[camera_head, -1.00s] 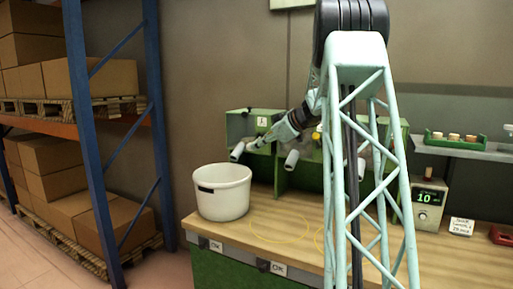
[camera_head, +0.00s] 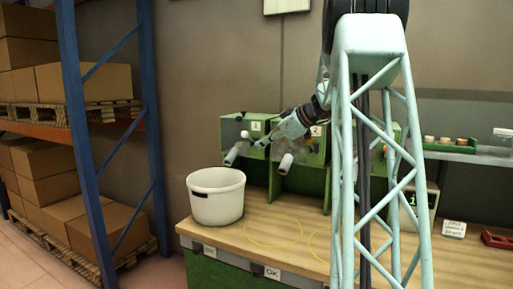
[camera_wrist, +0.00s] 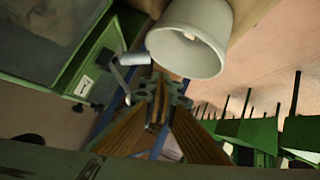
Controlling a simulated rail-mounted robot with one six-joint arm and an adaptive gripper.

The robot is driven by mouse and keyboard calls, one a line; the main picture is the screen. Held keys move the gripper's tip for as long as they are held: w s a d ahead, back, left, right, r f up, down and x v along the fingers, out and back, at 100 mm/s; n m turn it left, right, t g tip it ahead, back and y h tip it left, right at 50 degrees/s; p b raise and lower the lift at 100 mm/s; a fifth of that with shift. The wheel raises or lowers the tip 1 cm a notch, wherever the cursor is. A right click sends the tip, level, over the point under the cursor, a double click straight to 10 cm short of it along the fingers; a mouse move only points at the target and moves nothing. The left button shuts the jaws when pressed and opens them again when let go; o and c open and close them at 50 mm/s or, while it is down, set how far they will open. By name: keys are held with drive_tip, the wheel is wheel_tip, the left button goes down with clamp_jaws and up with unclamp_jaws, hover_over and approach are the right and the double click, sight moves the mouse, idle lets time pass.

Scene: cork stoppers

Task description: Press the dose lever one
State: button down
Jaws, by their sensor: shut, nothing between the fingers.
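The green dispenser with a label reading 1 (camera_head: 255,126) stands at the back of the bench, with a grey cylindrical spout (camera_head: 231,156) in front. My gripper (camera_head: 262,143) is shut and empty, pointing left and slightly down in front of this dispenser. In the wrist view my gripper (camera_wrist: 160,94) is near the spout (camera_wrist: 135,59) and a thin grey bent piece (camera_wrist: 121,80). Contact cannot be made out.
A white bucket (camera_head: 216,197) stands on the wooden bench (camera_head: 260,218), left of the dispensers. A second dispenser (camera_head: 318,143) is to the right, with its own spout (camera_head: 285,163). A blue rack (camera_head: 88,150) with boxes stands left. My lattice column hides part of the bench.

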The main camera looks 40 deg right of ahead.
drive_tip(key=v, duration=0.6)
drive_tip(key=shift+a+f+p, duration=0.1)
drive_tip(key=shift+a+p, duration=0.15)
drive_tip(key=shift+p, duration=0.05)
idle(0.7)
